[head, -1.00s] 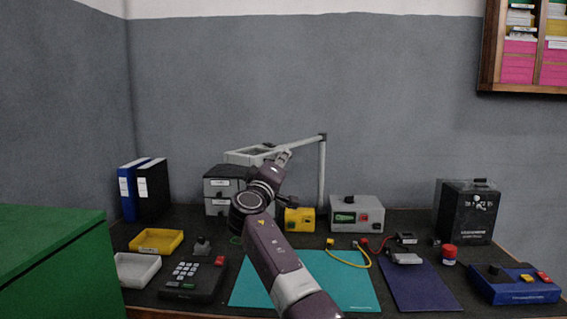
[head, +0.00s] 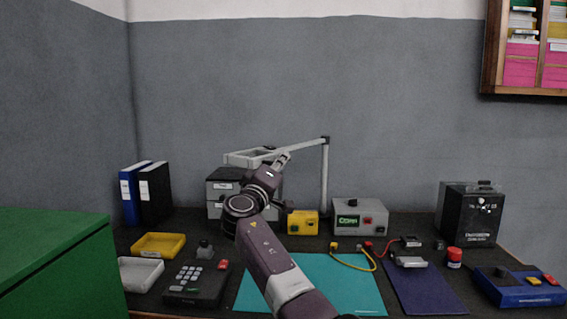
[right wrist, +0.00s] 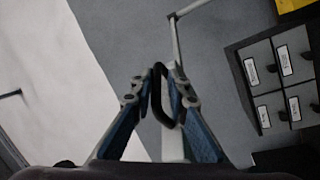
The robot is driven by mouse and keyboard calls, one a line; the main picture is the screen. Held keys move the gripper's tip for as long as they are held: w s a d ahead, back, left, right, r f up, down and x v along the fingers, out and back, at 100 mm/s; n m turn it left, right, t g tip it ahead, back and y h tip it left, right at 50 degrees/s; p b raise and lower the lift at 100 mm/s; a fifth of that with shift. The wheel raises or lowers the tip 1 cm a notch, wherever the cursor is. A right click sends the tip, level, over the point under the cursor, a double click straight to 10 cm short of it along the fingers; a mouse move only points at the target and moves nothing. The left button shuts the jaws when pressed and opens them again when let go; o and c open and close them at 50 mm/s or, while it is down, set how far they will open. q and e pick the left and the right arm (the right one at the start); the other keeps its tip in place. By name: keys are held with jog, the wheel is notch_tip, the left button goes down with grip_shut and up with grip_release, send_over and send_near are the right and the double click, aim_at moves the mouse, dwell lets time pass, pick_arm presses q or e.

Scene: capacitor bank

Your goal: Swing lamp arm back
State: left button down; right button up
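The lamp has an upright pale post (head: 325,180) at the back of the bench. Its lamp arm (head: 305,146) reaches left from the post top, ending in a frame-like lamp head (head: 240,158) above the grey drawers. My right gripper (head: 284,158) is at the lamp arm, left of the post. In the right wrist view, my right gripper (right wrist: 158,82) has its blue-padded fingers apart, with a black loop-shaped handle (right wrist: 158,95) between them. A gap shows beside the left finger; contact at the right finger is unclear. My left gripper is not in view.
Grey drawers (head: 222,187) stand under the lamp head; they also show in the right wrist view (right wrist: 262,70). A yellow box (head: 302,223) and a grey meter (head: 360,217) stand near the post. A green cabinet (head: 55,250) fills the left front.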

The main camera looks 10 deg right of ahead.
jog(key=shift+a+f, duration=0.1)
jog(key=shift+a, duration=0.2)
jog(key=shift+d, duration=0.2)
jog(key=shift+s, duration=0.1)
jog(key=v, duration=0.7)
jog(key=shift+a, duration=0.15)
jog(key=shift+s, duration=0.1)
jog(key=shift+c, duration=0.7)
